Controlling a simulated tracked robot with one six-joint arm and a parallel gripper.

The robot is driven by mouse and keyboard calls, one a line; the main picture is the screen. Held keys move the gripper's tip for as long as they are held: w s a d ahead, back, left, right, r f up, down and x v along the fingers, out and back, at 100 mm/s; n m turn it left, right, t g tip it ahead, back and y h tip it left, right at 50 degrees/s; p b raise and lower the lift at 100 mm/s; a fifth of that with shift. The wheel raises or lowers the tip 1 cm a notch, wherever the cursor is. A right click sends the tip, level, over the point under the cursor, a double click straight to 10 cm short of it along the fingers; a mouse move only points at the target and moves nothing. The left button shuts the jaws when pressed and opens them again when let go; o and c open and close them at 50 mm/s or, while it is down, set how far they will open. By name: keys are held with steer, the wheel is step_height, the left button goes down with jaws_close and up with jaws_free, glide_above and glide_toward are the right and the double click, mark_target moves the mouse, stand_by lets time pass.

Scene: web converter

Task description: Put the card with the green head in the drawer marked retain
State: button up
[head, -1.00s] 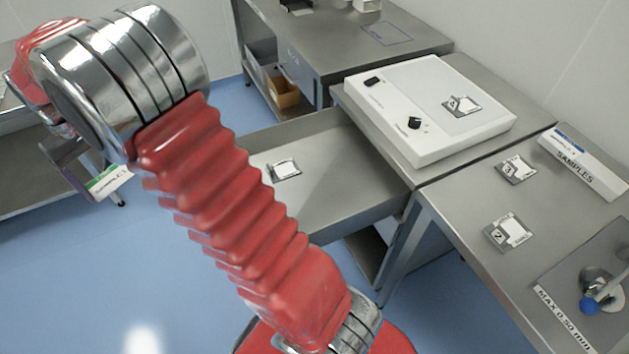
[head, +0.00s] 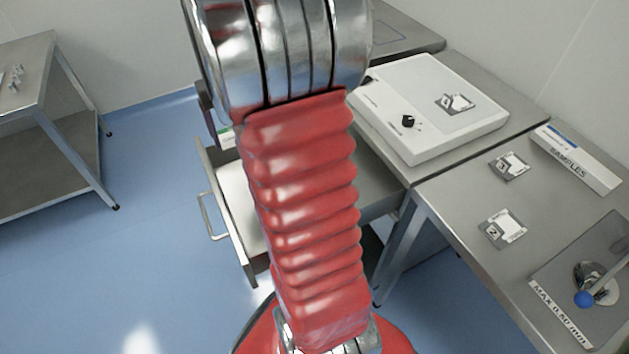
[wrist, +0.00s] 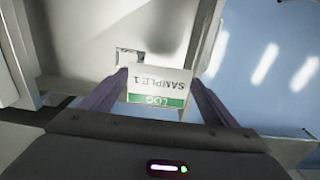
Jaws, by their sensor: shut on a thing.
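The card with the green head (wrist: 160,85) is between the two fingers of my gripper (wrist: 158,87). It reads "SAMPLE 1" and "LOG", upside down in the wrist view. In the head view a sliver of the card (head: 226,136) shows left of my arm, which hides most of the gripper. An open drawer (head: 236,195) lies below, its handle (head: 208,216) facing left. In the wrist view the drawer floor (wrist: 85,40) is behind the card, and the card appears above it. No drawer mark is readable.
A small framed sample (wrist: 130,57) lies in the drawer. A white light box (head: 440,130) stands on the bench behind. Sample cards 3 (head: 509,166) and 2 (head: 502,229) and a white SAMPLES box (head: 575,160) lie on the right bench. A metal table (head: 40,130) stands at left.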

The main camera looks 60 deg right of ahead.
steer(key=s+d+f+m, duration=0.1)
steer(key=s+f, duration=0.1)
steer(key=s, duration=0.6)
steer(key=s+d+f, duration=0.2)
steer(key=s, duration=0.5)
step_height(320, 180, down, 9)
steer(key=s+a, duration=0.1)
steer(key=s, duration=0.1)
steer(key=shift+a+n, duration=0.25)
steer(key=shift+n, duration=0.15)
steer(key=shift+f, duration=0.1)
steer(key=shift+f, duration=2.85)
steer(key=shift+f, duration=2.1)
